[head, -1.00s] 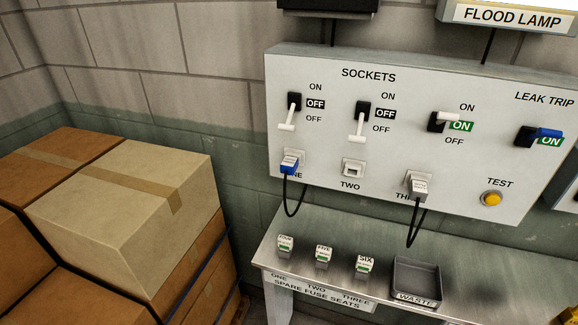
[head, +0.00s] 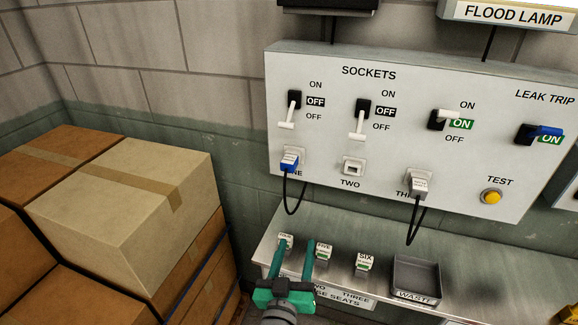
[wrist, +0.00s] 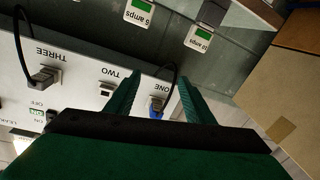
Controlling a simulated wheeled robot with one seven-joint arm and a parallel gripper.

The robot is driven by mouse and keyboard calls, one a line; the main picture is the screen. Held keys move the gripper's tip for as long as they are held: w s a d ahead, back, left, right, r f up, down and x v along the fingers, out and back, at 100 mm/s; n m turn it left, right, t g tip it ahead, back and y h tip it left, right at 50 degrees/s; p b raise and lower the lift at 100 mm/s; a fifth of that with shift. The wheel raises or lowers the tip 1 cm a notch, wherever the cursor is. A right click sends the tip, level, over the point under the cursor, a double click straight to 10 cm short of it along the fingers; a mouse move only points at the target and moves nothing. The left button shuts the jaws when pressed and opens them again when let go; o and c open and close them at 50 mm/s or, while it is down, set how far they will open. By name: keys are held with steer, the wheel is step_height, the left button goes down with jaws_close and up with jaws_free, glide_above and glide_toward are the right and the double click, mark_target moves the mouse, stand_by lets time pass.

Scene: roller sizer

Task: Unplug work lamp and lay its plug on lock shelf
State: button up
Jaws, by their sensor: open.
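A blue plug (head: 289,161) sits in socket one of the sockets panel (head: 400,150), with a black cord hanging from it. A pale grey plug (head: 419,183) with a black cord sits in socket three. Socket two (head: 351,168) is empty. I cannot read which plug is the work lamp's. My gripper (head: 294,246) is open and empty, low in front of the bench edge and below the blue plug. In the upside-down wrist view the blue plug (wrist: 157,104) shows between the fingers, farther off. No shelf marked as lock shelf is visible.
The steel bench (head: 465,262) holds several fuses in spare seats and a waste tray (head: 417,279). Socket switches one (head: 289,110) and two (head: 359,120) read OFF; switch three (head: 442,119) and leak trip (head: 540,133) read ON. Cardboard boxes (head: 125,220) stand at left.

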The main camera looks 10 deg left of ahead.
mark_target(286, 169)
steer(key=w+a+r+m+h, duration=0.1)
steer(key=w+a+r+m, duration=0.1)
steer(key=r, duration=0.5)
steer(key=w+a+r+m+h, duration=0.1)
steer(key=a+r, duration=0.3)
steer(key=r, duration=0.4)
steer(key=shift+w+a+m, duration=0.15)
steer(key=shift+w+m, duration=0.45)
steer(key=shift+w, duration=0.3)
steer(key=shift+f, duration=0.1)
steer(key=shift+w+d, duration=0.2)
steer(key=shift+w, duration=2.05)
steer(key=shift+w+d, duration=0.2)
steer(key=shift+w, duration=2.05)
steer(key=shift+c, duration=0.2)
jaws_close()
steer(key=shift+s+a, duration=0.15)
steer(key=shift+s, duration=1.35)
steer(key=shift+s+a, duration=0.1)
steer(key=shift+s, duration=1.4)
